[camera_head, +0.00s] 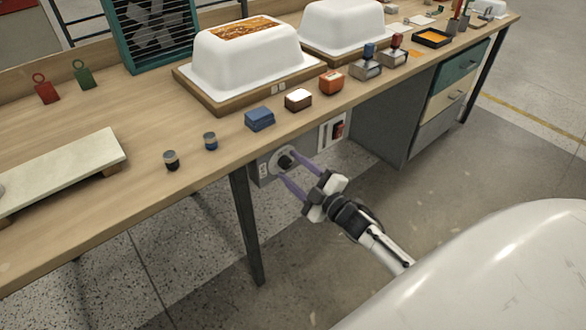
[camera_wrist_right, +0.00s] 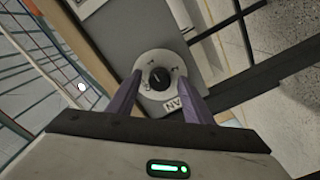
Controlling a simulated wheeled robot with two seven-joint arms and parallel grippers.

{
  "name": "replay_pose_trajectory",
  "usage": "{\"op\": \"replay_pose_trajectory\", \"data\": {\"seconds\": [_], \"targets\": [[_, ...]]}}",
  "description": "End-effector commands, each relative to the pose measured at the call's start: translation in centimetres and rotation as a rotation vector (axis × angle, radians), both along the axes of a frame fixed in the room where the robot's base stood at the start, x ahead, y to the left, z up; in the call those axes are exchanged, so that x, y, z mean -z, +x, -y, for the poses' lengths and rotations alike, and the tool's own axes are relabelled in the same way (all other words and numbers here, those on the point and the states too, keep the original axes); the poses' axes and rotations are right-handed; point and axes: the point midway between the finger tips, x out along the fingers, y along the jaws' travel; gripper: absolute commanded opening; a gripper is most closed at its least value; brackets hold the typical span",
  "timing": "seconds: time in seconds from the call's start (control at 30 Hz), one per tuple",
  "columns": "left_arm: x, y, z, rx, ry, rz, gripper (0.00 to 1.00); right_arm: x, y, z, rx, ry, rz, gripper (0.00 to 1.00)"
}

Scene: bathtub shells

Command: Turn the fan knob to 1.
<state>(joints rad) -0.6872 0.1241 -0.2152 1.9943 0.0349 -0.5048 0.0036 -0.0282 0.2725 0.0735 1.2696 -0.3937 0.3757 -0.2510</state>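My left gripper is not in view.
The wooden table (camera_head: 140,200) stands above the knob, with a dark leg (camera_head: 246,225) just left of it. A red switch (camera_head: 338,129) is to the right. The teal fan (camera_head: 152,32) stands at the back. Blocks, stamps and white tub shells (camera_head: 250,65) cover the tabletop.

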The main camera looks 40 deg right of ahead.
Motion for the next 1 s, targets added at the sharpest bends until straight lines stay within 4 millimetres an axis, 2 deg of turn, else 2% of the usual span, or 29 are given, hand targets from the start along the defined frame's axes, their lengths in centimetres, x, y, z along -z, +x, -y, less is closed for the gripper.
{"op": "replay_pose_trajectory", "data": {"seconds": [0.23,0.33,0.73,0.9,1.0], "targets": [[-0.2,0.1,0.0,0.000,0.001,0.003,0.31,0.0,-0.1,0.0,0.000,0.000,0.000,0.46],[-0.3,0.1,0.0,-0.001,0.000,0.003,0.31,0.1,-0.8,0.1,0.000,0.000,-0.001,0.46],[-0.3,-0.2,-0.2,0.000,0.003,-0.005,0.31,0.0,-8.1,0.6,0.000,0.001,-0.003,0.46],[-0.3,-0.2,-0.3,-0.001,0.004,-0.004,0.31,0.0,-9.9,0.8,0.000,0.000,-0.001,0.46],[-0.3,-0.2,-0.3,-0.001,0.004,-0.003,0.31,-0.1,-10.2,0.8,-0.001,-0.001,0.001,0.46]]}}
